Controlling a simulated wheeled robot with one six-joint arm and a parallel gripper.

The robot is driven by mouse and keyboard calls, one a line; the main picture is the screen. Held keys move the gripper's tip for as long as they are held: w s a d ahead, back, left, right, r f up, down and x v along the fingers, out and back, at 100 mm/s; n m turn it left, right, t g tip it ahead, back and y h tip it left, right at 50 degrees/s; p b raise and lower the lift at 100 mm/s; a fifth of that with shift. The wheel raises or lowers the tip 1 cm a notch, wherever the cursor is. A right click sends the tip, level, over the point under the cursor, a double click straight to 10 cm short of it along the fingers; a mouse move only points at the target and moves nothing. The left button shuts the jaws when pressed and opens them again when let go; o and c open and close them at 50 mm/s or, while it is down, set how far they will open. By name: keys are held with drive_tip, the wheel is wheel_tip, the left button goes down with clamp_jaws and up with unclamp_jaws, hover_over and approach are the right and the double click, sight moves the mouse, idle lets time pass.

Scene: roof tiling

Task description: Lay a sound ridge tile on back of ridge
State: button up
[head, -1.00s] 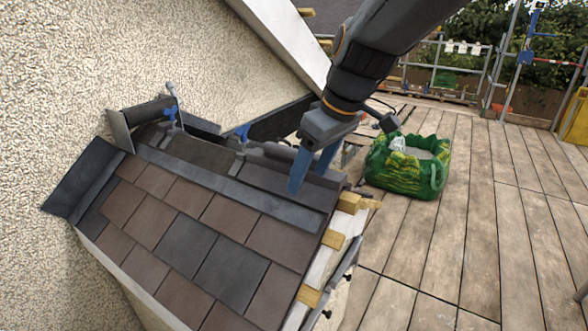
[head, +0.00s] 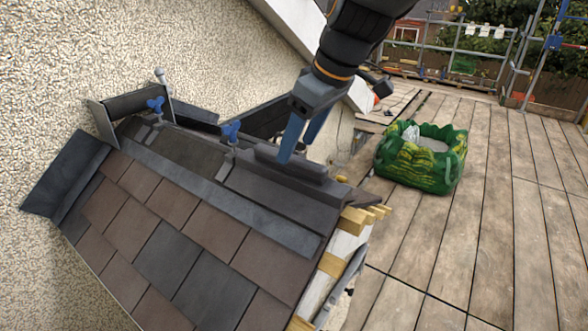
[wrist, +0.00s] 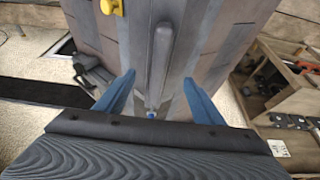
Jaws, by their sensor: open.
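A dark grey ridge tile (head: 285,196) with a raised roll along its top lies on the front part of the ridge. In the wrist view its roll (wrist: 166,58) runs lengthwise between my fingers. My gripper (head: 297,153) is open above this tile, its blue fingers pointing down. One finger shows on each side of the roll, with gaps visible in the wrist view. I cannot tell how far the fingertips are above the tile.
Brown and grey slates (head: 176,250) cover the near slope. A dark upright plate (head: 103,122) stands by the rendered wall (head: 70,60). Yellow batten ends (head: 331,264) stick out at the verge. A green bag (head: 420,160) stands on the open plank deck (head: 450,240).

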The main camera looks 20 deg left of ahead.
sight(293, 156)
drive_tip(key=shift+w+f, duration=0.1)
drive_tip(key=shift+w, duration=0.1)
drive_tip(key=shift+w+a+f, duration=0.1)
drive_tip(key=shift+a+f, duration=0.05)
drive_tip(key=shift+f, duration=0.1)
drive_tip(key=shift+p+x, duration=1.55)
drive_tip(key=shift+x, duration=2)
clamp_jaws()
drive_tip(key=shift+r, duration=0.15)
